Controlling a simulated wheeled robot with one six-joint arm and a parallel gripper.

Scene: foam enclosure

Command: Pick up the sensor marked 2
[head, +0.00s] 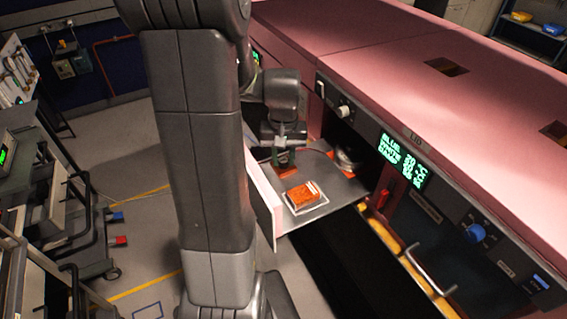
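A pulled-out grey drawer tray (335,196) with a pale pink front panel carries several items. An orange-red block-shaped sensor (301,194) with a white label lies on a white-outlined spot near the tray's front. I cannot read a number on it. Another orange-red patch (288,173) shows behind it, directly below my gripper (284,160); I cannot tell whether it is a block or a marked spot. My gripper points down over the tray, behind the front sensor. Its fingers are small and dark, and I cannot tell whether they hold anything.
A silver round object (347,157) sits deeper on the tray by the opening, with an orange-red piece beside it. The pink enclosure (400,60) with a lit display (404,160) borders the tray on the right. Carts (70,225) stand at left; floor between is clear.

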